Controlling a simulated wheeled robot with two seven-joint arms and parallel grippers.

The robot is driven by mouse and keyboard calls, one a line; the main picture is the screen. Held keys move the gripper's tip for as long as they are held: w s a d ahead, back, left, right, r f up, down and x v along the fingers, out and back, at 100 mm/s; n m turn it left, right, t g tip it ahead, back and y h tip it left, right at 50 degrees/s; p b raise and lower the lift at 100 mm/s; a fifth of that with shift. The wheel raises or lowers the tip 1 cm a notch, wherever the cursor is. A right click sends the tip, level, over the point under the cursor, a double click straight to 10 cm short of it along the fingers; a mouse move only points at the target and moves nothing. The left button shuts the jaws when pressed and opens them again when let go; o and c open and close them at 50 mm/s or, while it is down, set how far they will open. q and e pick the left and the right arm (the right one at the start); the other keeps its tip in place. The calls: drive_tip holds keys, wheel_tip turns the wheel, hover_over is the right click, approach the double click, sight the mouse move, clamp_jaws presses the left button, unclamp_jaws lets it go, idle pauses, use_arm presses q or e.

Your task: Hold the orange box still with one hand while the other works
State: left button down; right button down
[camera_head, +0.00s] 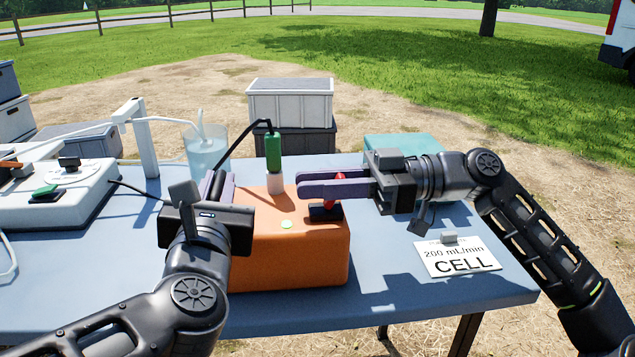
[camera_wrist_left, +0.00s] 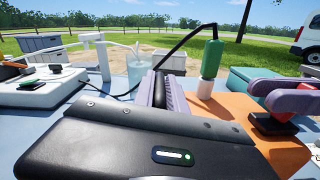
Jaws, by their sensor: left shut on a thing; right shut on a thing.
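The orange box (camera_head: 290,255) sits on the blue-grey table, and its top shows in the left wrist view (camera_wrist_left: 240,108). On top of the box is a red lever (camera_head: 331,207) on a black base (camera_head: 325,213). My right gripper (camera_head: 318,184) comes from the right and is shut on the red lever. A green probe (camera_head: 273,152) with a white lower part stands upright in the box top, its black cable rising from it.
A water beaker (camera_head: 206,150) stands behind my left gripper. A white instrument (camera_head: 85,195) with knobs is at left. A teal case (camera_head: 400,147) lies behind my right gripper. A card reading "200 mL/min CELL" (camera_head: 455,258) lies at right.

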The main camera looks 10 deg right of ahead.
drive_tip(key=shift+w, duration=0.1)
idle(0.3)
drive_tip(key=h, duration=0.1)
drive_tip(key=a+h, duration=0.1)
drive_tip(key=h, duration=0.1)
drive_tip(key=shift+a+f, duration=0.1)
drive_tip(key=shift+f, duration=0.1)
drive_tip(key=h, duration=0.2)
drive_tip(key=shift+a+f+h, duration=0.25)
drive_tip(key=shift+f+h, duration=0.05)
drive_tip(key=shift+f, duration=0.05)
drive_tip(key=c, duration=1.3)
unclamp_jaws()
